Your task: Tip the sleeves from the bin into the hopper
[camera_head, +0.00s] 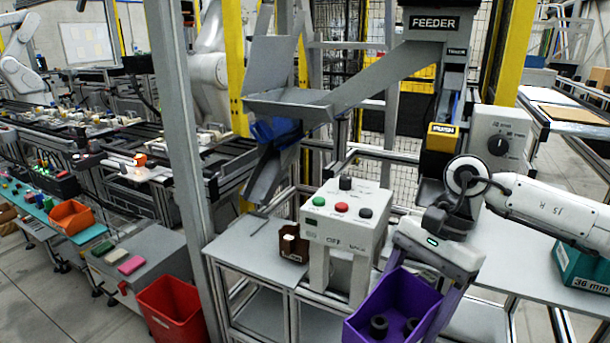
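A purple bin (364,323) is at the bottom centre, its lower part cut off by the picture edge. Dark ring-shaped sleeves (379,326) lie inside it. My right gripper (415,297) reaches down over the bin with its fingers spread wide. One finger lies along the bin's right side, and the other goes down at its far left side, partly hidden. The fingers appear to clasp the bin between them. A grey open hopper tray (288,105) stands higher up at the upper centre, beside a sloping beam under the FEEDER sign (433,22). My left gripper is not in view.
A white control box (347,205) with coloured buttons and a small brown holder (293,244) stand on the grey table (245,250). A grey post (180,150) rises at the left. A red bin (172,305) is lower left, a teal bin (585,270) at the right.

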